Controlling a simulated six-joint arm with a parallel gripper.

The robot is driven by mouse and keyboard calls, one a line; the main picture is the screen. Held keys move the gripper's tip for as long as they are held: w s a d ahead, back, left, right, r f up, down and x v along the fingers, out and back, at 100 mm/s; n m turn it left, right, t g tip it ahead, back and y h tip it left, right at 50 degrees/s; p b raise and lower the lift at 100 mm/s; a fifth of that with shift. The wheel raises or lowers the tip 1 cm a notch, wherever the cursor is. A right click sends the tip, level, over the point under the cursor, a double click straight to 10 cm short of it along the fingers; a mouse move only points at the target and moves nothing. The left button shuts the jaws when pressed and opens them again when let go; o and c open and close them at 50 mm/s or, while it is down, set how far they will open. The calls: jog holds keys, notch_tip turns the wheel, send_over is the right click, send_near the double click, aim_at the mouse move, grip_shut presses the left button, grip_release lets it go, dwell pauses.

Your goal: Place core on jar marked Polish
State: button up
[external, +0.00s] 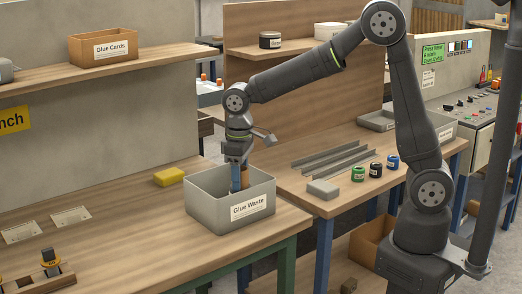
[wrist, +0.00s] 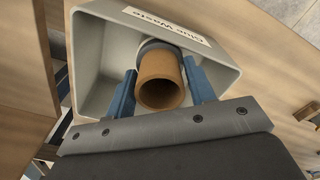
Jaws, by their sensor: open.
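The core, a brown hollow cardboard tube (wrist: 161,82), is inside the grey bin labelled Glue Waste (external: 212,212). Its open end faces the camera in the wrist view, and part of it shows in the external view (external: 245,176). My gripper (external: 239,186) reaches down into the bin. Its blue fingers are open, one on either side of the core. The core's lower end is hidden by the bin wall in the external view.
Small green (external: 358,173), black (external: 376,170) and blue (external: 393,161) jars stand on the right table beside a grey block (external: 323,190) and metal rails (external: 335,158). A Glue Cards box (external: 103,47) sits on the left shelf.

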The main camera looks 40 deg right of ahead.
notch_tip(320, 180, up, 12)
jog(key=shift+r, duration=0.2)
dwell(0.4)
notch_tip(320, 180, down, 12)
jog(key=shift+r, duration=1.9)
jog(key=shift+f, duration=0.1)
